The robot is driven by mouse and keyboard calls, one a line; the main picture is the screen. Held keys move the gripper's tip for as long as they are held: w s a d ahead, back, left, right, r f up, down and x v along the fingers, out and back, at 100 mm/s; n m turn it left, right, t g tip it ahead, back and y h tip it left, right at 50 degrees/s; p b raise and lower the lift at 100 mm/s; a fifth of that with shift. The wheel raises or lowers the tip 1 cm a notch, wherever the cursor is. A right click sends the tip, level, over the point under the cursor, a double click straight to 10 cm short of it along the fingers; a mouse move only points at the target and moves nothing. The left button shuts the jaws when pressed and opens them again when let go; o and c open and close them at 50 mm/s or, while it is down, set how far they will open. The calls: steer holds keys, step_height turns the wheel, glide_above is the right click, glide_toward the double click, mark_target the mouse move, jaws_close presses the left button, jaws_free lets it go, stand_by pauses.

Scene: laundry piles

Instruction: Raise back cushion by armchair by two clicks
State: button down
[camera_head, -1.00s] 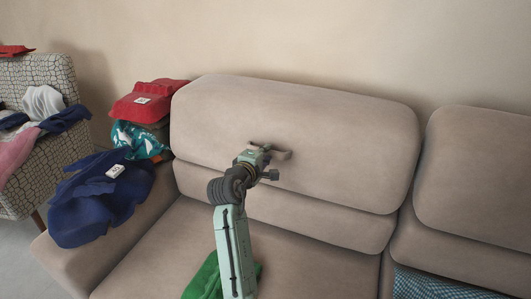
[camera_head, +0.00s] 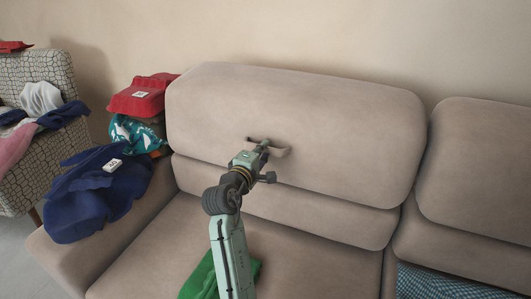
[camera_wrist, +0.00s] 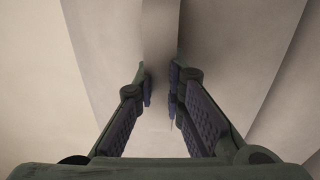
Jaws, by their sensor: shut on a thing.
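The beige back cushion nearer the armchair (camera_head: 340,125) is the left one on the sofa. A beige strap loop (camera_head: 281,151) stands out from the front of this cushion. My gripper (camera_head: 262,147) is at the loop's left part and is shut on it. In the wrist view, the strap (camera_wrist: 160,35) runs down between my two fingers (camera_wrist: 160,85), with the cushion behind. Where exactly the pads touch the strap is hard to see. The armchair (camera_head: 50,75), with a cracked-tile pattern, stands at the far left with clothes on it.
The right back cushion (camera_head: 478,165) sits lower than the left one. Red (camera_head: 142,95), teal (camera_head: 135,130) and navy (camera_head: 90,200) clothes lie on the left armrest. A green cloth (camera_head: 200,280) lies on the seat by my arm, and a blue checked cloth (camera_head: 440,284) lies further right.

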steer(key=s+t+b, duration=0.1)
steer(key=b, duration=0.1)
steer(key=s+a+f+t+b, duration=0.1)
steer(key=s+b, duration=0.1)
steer(key=s+t+h+b, duration=0.1)
steer(key=b, duration=0.2)
steer(key=shift+s+a+f, duration=0.15)
steer(key=shift+a+f, duration=0.2)
steer(key=c, duration=1.7)
jaws_free()
steer(key=shift+o, duration=0.2)
steer(key=shift+r, duration=0.1)
